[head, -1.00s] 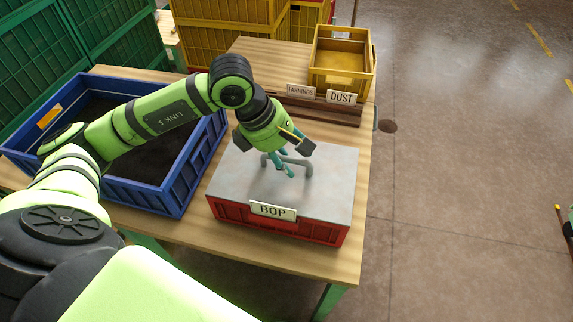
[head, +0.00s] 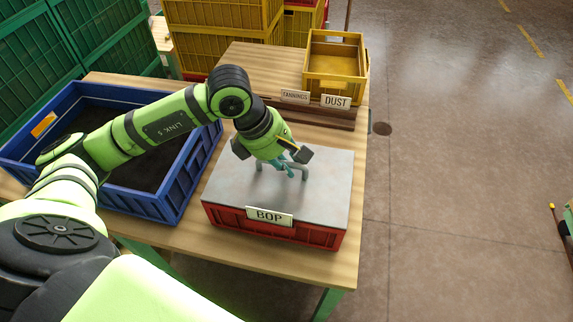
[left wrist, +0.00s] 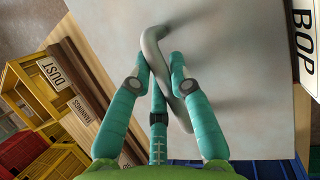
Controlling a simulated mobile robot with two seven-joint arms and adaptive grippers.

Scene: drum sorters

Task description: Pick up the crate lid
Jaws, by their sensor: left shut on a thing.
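The grey crate lid (head: 325,196) lies flat on the red crate (head: 322,238), which carries a BOP label (head: 270,216). A bent grey handle (head: 305,172) stands up from the middle of the lid. My left gripper (head: 284,168) is over the lid with its teal fingers shut on this handle. In the left wrist view the fingers (left wrist: 157,76) close around the handle (left wrist: 155,42) from both sides, above the lid's surface (left wrist: 235,55). The lid seems to rest on the crate; I see no clear gap. My right gripper is out of view.
A blue crate (head: 187,185) with dark contents stands left of the red crate. Yellow and green crates are stacked at the back. Open floor (head: 455,190) lies to the right.

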